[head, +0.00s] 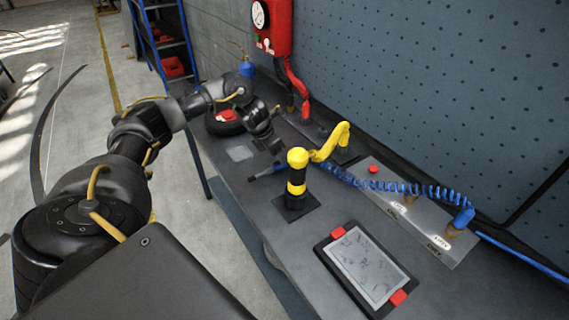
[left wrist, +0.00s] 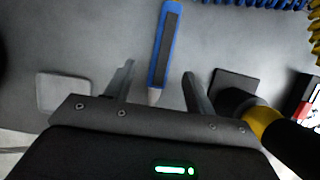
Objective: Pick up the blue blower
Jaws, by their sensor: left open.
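The blue blower (head: 268,172) lies on the grey bench, partly hidden behind the yellow and black post in the head view. Its blue coiled hose (head: 400,188) runs right to a fitting on the bench. In the left wrist view the blower (left wrist: 168,45) is a slim blue body with a dark strip and a pale tip pointing toward my gripper. My left gripper (head: 270,143) is open and empty, pointing down just above the blower. In the left wrist view its tip end shows between the two fingers, with neither finger visibly touching it. My right gripper is not in view.
A yellow and black post (head: 296,188) stands close to the blower, with a yellow coiled hose (head: 331,142) behind it. A tablet (head: 366,265) with red corners lies at the front of the bench. A red box (head: 273,28) hangs on the wall. A pegboard rises behind.

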